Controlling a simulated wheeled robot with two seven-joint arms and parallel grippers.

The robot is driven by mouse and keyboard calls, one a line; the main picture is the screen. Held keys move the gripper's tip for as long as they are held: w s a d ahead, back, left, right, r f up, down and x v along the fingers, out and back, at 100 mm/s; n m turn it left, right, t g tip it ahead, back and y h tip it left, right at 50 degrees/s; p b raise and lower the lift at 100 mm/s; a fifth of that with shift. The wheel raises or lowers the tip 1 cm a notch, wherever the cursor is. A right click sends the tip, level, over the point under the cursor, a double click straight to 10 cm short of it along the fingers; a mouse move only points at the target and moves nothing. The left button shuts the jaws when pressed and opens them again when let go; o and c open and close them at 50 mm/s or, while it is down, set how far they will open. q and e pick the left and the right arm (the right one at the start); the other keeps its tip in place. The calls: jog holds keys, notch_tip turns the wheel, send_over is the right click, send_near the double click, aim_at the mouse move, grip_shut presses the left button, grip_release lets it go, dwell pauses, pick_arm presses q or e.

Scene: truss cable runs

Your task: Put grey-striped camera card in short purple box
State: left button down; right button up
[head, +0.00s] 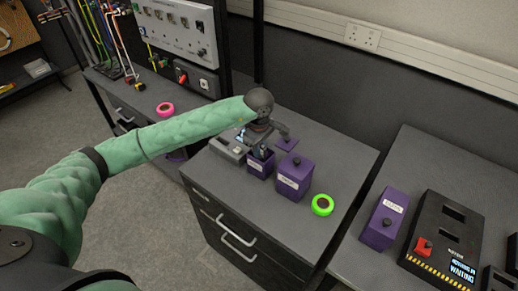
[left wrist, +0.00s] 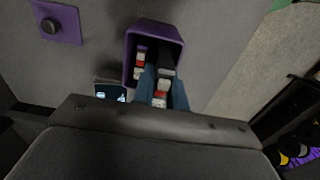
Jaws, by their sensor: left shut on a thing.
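An open purple box (head: 259,168) stands on the middle bench, with a label on its front; it also shows in the left wrist view (left wrist: 129,55). Small pieces with white and red ends (left wrist: 139,66) are inside it. My left gripper (head: 263,151) points down at the box's mouth. Its blue fingers (left wrist: 161,95) are shut on a small card (left wrist: 163,83) with pale and red marks, seen end-on, so its grey stripe is hard to make out. The card is over or partly in the opening; its depth is unclear. My right gripper is not in view.
A purple lid with a black knob (head: 287,144) lies behind the box; a taller lidded purple box (head: 294,178) stands to its right. A grey device (head: 229,149) is close on the left. A green ring (head: 322,205) lies right, with free bench around it.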

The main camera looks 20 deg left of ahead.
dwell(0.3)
pick_arm(q)
jog(key=c, duration=1.3)
grip_release()
jog(key=shift+c, duration=1.3)
jog(key=shift+r, duration=0.1)
jog(key=shift+r+p, duration=0.5)
jog(key=shift+r, duration=3.4)
